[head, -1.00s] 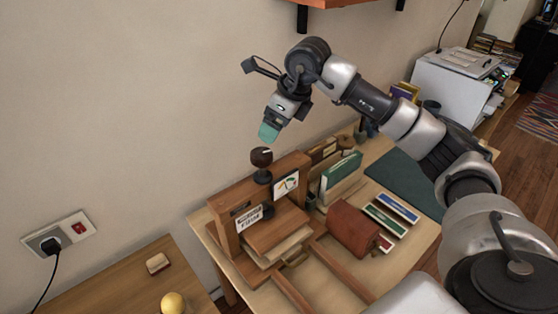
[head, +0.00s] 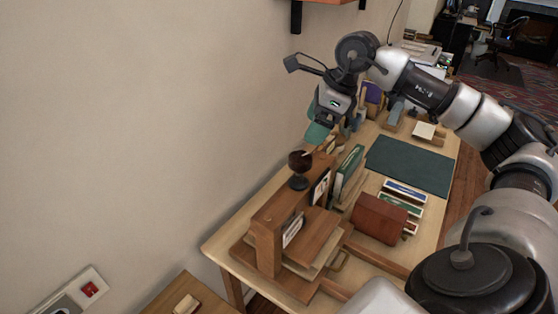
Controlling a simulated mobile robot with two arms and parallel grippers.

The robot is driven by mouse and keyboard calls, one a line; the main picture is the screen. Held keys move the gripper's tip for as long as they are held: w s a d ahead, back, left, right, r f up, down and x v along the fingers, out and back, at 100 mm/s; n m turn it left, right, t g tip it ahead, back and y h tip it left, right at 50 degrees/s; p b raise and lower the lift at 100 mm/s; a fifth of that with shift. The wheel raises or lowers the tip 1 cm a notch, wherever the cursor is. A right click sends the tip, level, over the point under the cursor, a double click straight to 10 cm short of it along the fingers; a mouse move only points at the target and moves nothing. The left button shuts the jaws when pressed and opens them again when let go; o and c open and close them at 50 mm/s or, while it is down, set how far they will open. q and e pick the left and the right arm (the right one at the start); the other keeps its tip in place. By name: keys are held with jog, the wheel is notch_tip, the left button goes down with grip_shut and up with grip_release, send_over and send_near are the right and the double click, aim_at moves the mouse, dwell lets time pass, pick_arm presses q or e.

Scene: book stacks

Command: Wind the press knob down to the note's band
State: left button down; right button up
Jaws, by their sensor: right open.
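The wooden book press (head: 268,242) stands at the near left end of the table. Its dark round knob (head: 300,161) sits on top of the frame on a short black stem. A small card, seen edge-on, is on the press front (head: 321,188); its band cannot be read from here. A nameplate (head: 292,231) is lower on the front. My right gripper (head: 317,133) is open, with teal fingertips pointing down. In the picture it is just above and right of the knob, apparently apart from it and empty. My left gripper is not in view.
Green books (head: 350,168) stand behind the press. A red-brown box (head: 380,218) and flat blue and green boxes (head: 405,192) lie to its right. A dark green mat (head: 410,165) covers the table farther back. The wall (head: 130,130) is close on the left.

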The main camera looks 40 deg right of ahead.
aim_at(301, 157)
jog(key=f, duration=0.2)
jog(key=f+p, duration=0.1)
jog(key=f, duration=0.2)
jog(key=shift+w+d, duration=0.1)
jog(key=shift+w, duration=0.1)
jog(key=x, duration=0.2)
jog(key=p+x, duration=0.1)
jog(key=x, duration=0.1)
jog(key=shift+w+a, duration=0.25)
jog(key=shift+a, duration=0.1)
jog(key=shift+f, duration=0.3)
jog(key=shift+w+f, duration=0.1)
jog(key=shift+f, duration=0.25)
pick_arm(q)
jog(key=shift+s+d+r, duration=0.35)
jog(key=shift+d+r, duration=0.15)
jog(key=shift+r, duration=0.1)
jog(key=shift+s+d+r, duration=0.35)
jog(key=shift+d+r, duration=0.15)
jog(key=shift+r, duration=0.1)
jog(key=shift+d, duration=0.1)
